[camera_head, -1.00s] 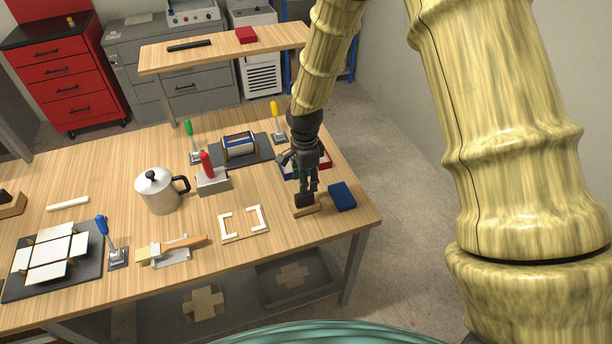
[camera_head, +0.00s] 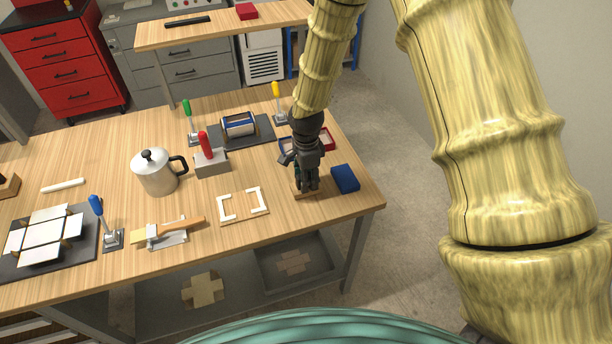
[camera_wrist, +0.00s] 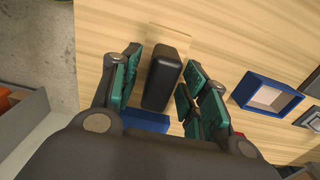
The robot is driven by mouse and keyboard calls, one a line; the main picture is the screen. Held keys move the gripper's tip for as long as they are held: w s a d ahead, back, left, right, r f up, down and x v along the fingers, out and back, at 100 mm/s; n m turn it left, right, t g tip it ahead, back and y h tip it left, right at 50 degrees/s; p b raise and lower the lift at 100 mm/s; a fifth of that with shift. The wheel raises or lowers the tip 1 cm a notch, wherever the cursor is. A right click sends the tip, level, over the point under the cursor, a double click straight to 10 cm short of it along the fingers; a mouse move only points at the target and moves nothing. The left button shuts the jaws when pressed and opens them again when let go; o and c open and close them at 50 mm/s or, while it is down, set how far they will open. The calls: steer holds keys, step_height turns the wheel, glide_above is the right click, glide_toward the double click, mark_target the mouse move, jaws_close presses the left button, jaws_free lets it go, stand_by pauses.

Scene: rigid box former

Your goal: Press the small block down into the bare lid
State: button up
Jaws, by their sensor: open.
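A small dark block (camera_wrist: 162,78) with rounded edges stands between the open fingers of my gripper (camera_wrist: 160,88) in the wrist view. Gaps show between it and the finger pads. In the head view my gripper (camera_head: 307,184) is low over the table's right end and largely hides this block. A small open tray with a blue rim and pale inside, seemingly the bare lid (camera_wrist: 268,94), lies to the right in the wrist view. In the head view it is partly hidden behind my gripper, at the blue-edged shape (camera_head: 287,146).
A thin wooden piece (camera_head: 299,194) lies under the dark block. A red-edged tray (camera_head: 327,139) is behind. White corner strips (camera_head: 221,209) and a metal pot (camera_head: 156,174) stand left.

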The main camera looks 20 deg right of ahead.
jaws_close()
steer(key=shift+r+p, duration=3.25)
steer(key=shift+r, duration=1.8)
